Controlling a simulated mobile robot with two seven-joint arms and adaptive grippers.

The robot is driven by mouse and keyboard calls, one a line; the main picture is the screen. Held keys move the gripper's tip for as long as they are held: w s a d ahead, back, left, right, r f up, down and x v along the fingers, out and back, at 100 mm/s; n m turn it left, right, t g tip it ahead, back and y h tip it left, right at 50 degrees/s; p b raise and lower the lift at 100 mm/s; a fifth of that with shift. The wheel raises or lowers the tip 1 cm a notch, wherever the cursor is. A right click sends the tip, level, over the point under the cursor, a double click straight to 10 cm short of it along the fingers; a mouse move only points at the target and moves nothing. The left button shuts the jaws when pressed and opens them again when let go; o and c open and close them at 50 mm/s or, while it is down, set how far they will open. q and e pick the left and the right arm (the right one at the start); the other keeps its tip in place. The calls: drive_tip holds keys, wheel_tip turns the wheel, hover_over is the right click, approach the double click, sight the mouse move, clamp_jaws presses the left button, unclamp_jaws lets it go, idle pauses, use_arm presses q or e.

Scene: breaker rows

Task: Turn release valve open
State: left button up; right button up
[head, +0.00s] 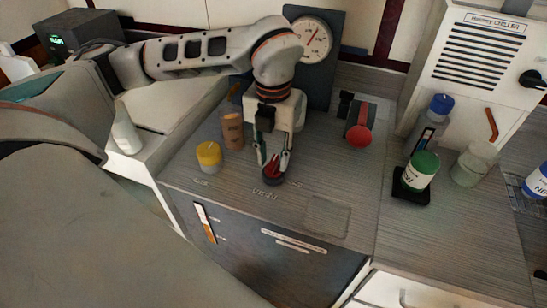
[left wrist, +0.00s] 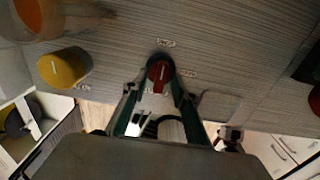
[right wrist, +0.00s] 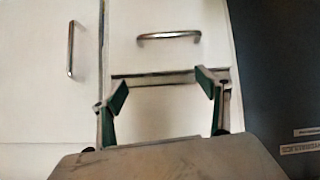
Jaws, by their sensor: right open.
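A red knob (head: 271,172) with a dark round base stands near the front of the grey counter, beside small labels too blurred to read. In the left wrist view the red knob (left wrist: 160,72) shows a white line along its top. My left gripper (head: 272,162) points down over it, one finger on each side. I cannot tell whether the fingers touch it. A yellow knob (head: 208,153) stands to its left and a red round part (head: 359,135) to its right. My right gripper (right wrist: 160,88) is open and empty, before white cabinet fronts.
A brown cylinder (head: 232,130) stands behind the yellow knob. A dial gauge (head: 311,39) is at the back. A green-lidded jar (head: 421,170) stands on a black pad at right, near the chiller (head: 483,60). A flat square plate (head: 326,216) lies at the counter's front.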

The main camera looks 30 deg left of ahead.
use_arm(q)
drive_tip(key=shift+f, duration=0.45)
clamp_jaws()
